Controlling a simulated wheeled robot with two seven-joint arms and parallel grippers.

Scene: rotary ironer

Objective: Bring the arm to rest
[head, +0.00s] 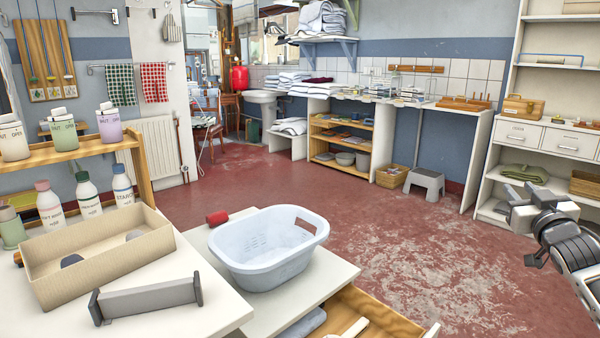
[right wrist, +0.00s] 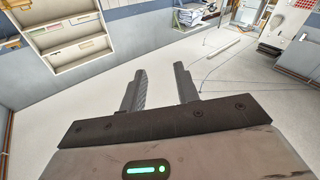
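My right arm comes in at the right edge of the head view, with the right gripper (head: 528,212) raised over the open floor in front of the white shelf unit. In the right wrist view the two dark fingers of the right gripper (right wrist: 161,78) stand apart with bare floor showing between them. It is open and holds nothing. My left gripper is not in view.
A pale blue basket (head: 268,262) stands on a white surface above an open wooden drawer (head: 372,312). A beige box (head: 95,262) and a grey bracket (head: 148,299) are at left. A step stool (head: 425,184) stands farther back. The red floor's middle is clear.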

